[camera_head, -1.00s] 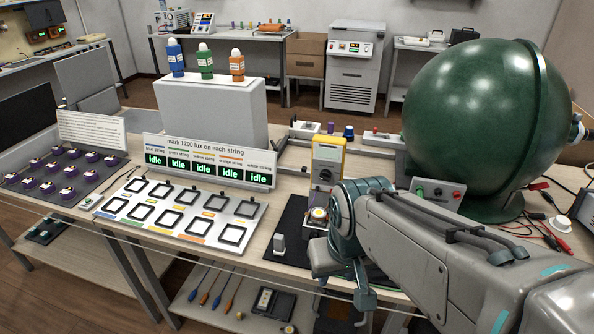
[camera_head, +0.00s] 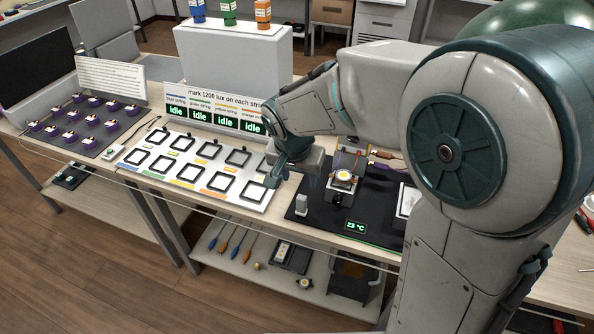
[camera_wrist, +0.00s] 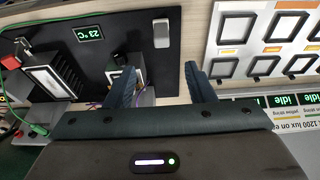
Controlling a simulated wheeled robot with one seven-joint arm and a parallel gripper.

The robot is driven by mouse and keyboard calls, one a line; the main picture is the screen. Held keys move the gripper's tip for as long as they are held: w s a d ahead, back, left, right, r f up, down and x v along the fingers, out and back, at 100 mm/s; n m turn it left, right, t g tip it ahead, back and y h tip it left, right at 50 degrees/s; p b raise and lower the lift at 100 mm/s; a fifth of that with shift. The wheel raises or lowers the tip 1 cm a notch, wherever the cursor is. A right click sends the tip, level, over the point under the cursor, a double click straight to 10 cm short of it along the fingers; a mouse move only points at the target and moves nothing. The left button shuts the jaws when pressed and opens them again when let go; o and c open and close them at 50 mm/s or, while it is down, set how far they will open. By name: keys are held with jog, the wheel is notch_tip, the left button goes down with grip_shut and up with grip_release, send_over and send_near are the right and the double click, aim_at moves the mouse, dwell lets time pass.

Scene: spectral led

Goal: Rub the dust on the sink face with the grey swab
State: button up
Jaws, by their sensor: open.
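A small light-grey upright block (camera_head: 302,205), possibly the grey swab, stands on the black mat (camera_head: 322,219); it also shows in the wrist view (camera_wrist: 161,31). My gripper (camera_wrist: 160,73) is open and empty above the mat's edge, apart from the grey block. It also shows in the head view (camera_head: 293,179).
A white panel of square frames (camera_head: 193,178) lies left. Idle displays (camera_head: 214,118) stand behind it. A shelf (camera_head: 240,262) below holds coloured tools.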

aim_at(302, 197)
jog(key=x, duration=1.4)
jog(key=shift+w+a, duration=0.1)
jog(key=shift+r, duration=0.1)
jog(key=c, duration=1)
jog(key=o, duration=0.6)
jog(key=shift+r, duration=0.35)
grip_shut()
